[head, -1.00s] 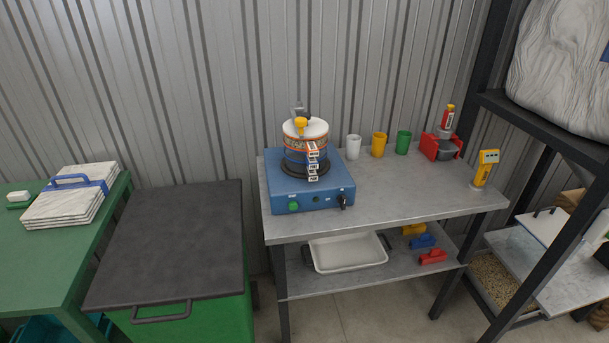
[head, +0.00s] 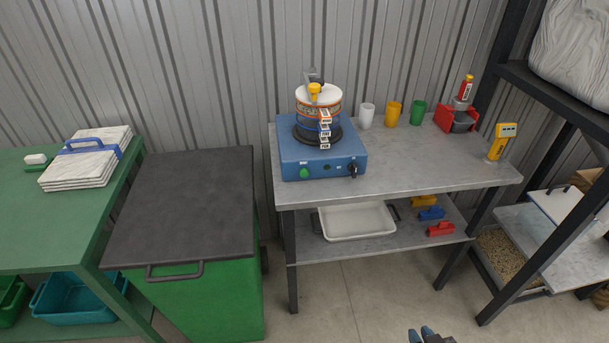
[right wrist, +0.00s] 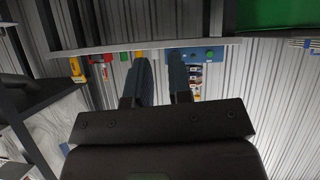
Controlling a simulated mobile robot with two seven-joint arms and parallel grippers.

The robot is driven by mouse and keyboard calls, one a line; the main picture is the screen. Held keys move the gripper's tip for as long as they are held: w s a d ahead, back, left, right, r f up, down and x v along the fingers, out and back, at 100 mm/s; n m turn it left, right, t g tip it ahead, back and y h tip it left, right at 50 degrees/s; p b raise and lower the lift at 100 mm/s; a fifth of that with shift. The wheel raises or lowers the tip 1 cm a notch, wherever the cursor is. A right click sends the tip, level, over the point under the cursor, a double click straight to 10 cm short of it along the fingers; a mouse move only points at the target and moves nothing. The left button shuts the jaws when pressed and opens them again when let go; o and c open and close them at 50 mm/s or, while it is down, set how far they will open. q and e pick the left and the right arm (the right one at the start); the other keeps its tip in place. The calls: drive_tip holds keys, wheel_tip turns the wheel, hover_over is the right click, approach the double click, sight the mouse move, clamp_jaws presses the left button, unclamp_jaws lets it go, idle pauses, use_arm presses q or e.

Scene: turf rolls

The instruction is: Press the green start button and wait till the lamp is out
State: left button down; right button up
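The blue sieve shaker (head: 322,156) stands on the grey metal table, with a stack of sieves (head: 319,111) clamped on top. Its green start button (head: 304,173) is at the left of the front panel, and a black knob (head: 352,170) is at the right. A small dark round spot between them may be the lamp; I see no glow on it. My right gripper (head: 422,336) shows at the bottom edge, well in front of and below the button, touching nothing. In the right wrist view its fingers (right wrist: 160,82) are apart and empty; the green button (right wrist: 210,54) shows beyond them. My left gripper is out of view.
White, yellow and green cups (head: 393,113) stand right of the shaker, with a red holder (head: 446,121) and yellow meter (head: 501,142) farther right. A tray (head: 357,221) lies on the lower shelf. A green bin (head: 222,307) stands left. Floor before the table is clear.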

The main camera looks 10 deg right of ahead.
clamp_jaws()
idle(1.4)
